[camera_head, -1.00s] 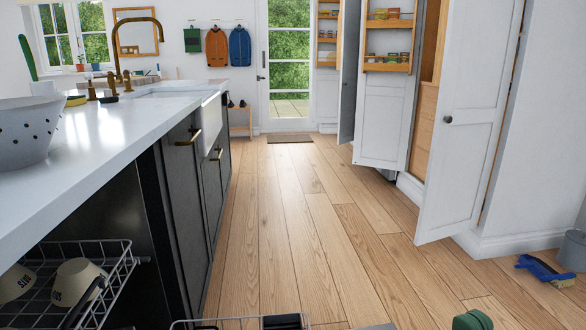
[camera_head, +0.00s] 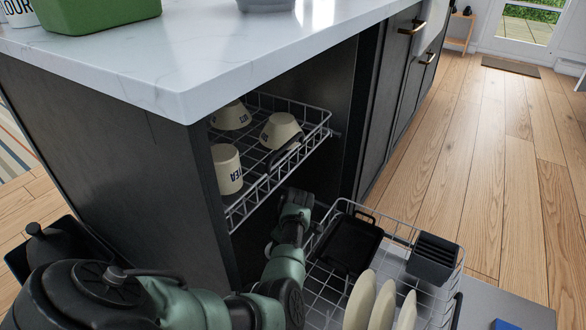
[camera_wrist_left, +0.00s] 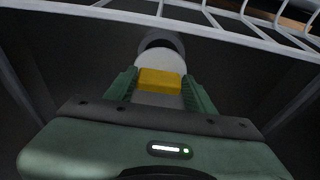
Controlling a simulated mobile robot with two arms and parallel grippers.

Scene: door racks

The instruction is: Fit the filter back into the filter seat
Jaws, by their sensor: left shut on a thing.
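In the left wrist view my left gripper (camera_wrist_left: 160,88) is shut on the filter (camera_wrist_left: 161,62), with one green finger on each side of its yellow grip. The filter's pale round body points away from the gripper. A dark round ring (camera_wrist_left: 160,40), perhaps the filter seat, shows at its far end. I cannot tell whether the filter is inside it, touching it or above it. In the head view my left arm reaches into the open dishwasher below the upper rack (camera_head: 262,190); its fingertips and the filter are hidden there. My right gripper is not in view.
The upper rack holds pale cups (camera_head: 228,168). The pulled-out lower rack (camera_head: 452,285) holds plates (camera_head: 360,300), a black pan (camera_head: 350,243) and a dark basket (camera_head: 433,258), close beside my left arm. The white worktop (camera_head: 200,70) overhangs the dishwasher. Floor is clear at right.

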